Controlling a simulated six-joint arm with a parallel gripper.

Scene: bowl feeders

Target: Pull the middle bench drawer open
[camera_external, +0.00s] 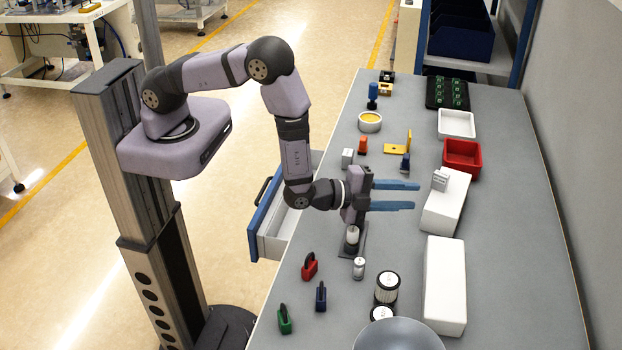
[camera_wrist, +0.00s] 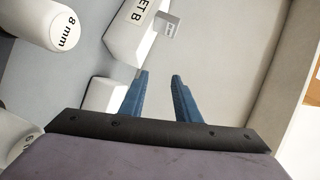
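A drawer with a blue front (camera_external: 261,212) and a black handle (camera_external: 263,190) sticks out from the bench's left side in the external view. Its pale inside (camera_external: 281,232) partly shows, so it stands at least partly open. My arm hides part of it, and I cannot tell from this view whether it is the middle one. My gripper (camera_external: 408,196) is above the bench top (camera_external: 400,235), to the right of the drawer, with its blue fingers pointing right, away from the handle. In the wrist view the fingers (camera_wrist: 160,95) are apart with nothing between them.
White blocks (camera_external: 444,285) lie along the bench's right half, one under a small grey block (camera_external: 440,180). A red tray (camera_external: 462,158), a white tray (camera_external: 456,124) and a grey bowl (camera_external: 398,335) also stand there. Small coloured parts and cylinders (camera_external: 387,287) stand nearer the left edge.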

